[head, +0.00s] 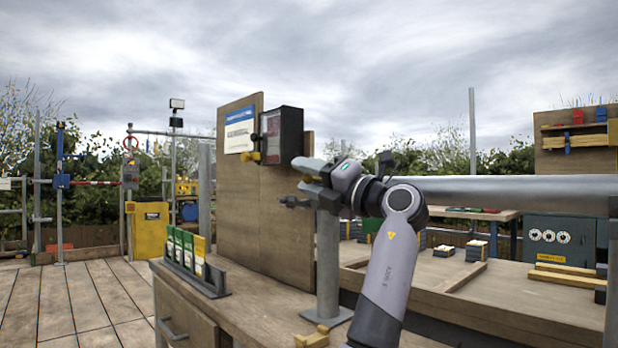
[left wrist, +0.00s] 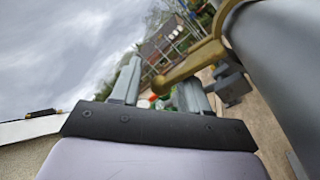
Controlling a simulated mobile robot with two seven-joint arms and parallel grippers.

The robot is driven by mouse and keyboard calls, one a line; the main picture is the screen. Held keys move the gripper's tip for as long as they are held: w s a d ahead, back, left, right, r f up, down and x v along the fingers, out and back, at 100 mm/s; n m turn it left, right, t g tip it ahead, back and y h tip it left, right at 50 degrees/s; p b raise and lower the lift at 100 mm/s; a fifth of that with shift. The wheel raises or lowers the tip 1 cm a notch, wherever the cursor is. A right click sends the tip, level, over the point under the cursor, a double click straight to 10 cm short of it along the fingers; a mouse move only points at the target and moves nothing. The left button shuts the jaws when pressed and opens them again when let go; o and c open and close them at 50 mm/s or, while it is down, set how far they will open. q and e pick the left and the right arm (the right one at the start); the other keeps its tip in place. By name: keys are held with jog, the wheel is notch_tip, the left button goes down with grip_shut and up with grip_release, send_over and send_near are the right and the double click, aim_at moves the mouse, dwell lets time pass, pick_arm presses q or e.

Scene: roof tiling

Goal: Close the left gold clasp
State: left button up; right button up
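A gold clasp (left wrist: 192,65) shows close up in the left wrist view, its long arm slanting down-left from the grey pipe (left wrist: 275,60). Its rounded free end lies, in the picture, in the gap between my left gripper's (left wrist: 160,88) two fingers; I cannot tell whether they touch it. The fingers are apart. In the head view my left gripper (head: 302,183) points left in front of the top of a grey post (head: 328,260). The clasp beside it is not visible there, likely hidden by the gripper and wrist. My right gripper is not in view.
A wooden board (head: 235,195) carrying a black box (head: 281,136) stands just left of my left gripper. A horizontal grey pipe (head: 520,188) runs right behind my arm. A holder with green-and-white cards (head: 187,250) stands on the bench (head: 250,315). A gold piece (head: 313,338) lies at the post's foot.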

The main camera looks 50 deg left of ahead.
pick_arm(q)
jog(key=w+d+p, duration=0.2)
jog(key=w+d, duration=0.1)
jog(key=d, duration=1)
jog(key=shift+f, duration=0.15)
jog(key=shift+a, duration=0.1)
